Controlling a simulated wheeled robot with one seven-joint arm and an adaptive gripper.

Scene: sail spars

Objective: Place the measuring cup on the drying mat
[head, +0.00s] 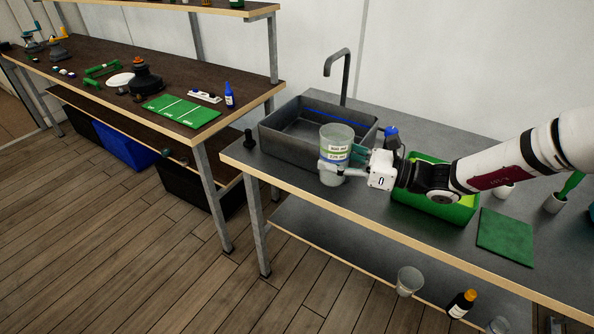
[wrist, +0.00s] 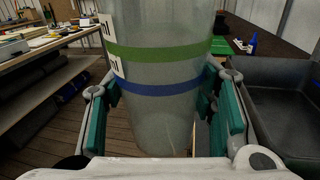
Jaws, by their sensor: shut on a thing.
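The measuring cup (head: 337,140) is tall, translucent and upright, with a green band, a blue band and white labels. My gripper (head: 345,164) is shut around its side, in front of the sink's right part. Whether its base touches the counter I cannot tell. In the wrist view the cup (wrist: 160,60) fills the middle between the teal finger pads of my gripper (wrist: 160,115); its top is cut off. The drying mat appears to be the plain green mat (head: 506,237) lying flat and bare at the counter's right, beyond a green tub.
A grey sink (head: 285,140) with a tap (head: 345,70) stands behind the cup. A green tub (head: 432,208), a blue-capped bottle (head: 391,136) and a white cup (head: 555,203) are near my arm. Another clear cup (head: 409,282) and bottles stand on the lower shelf.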

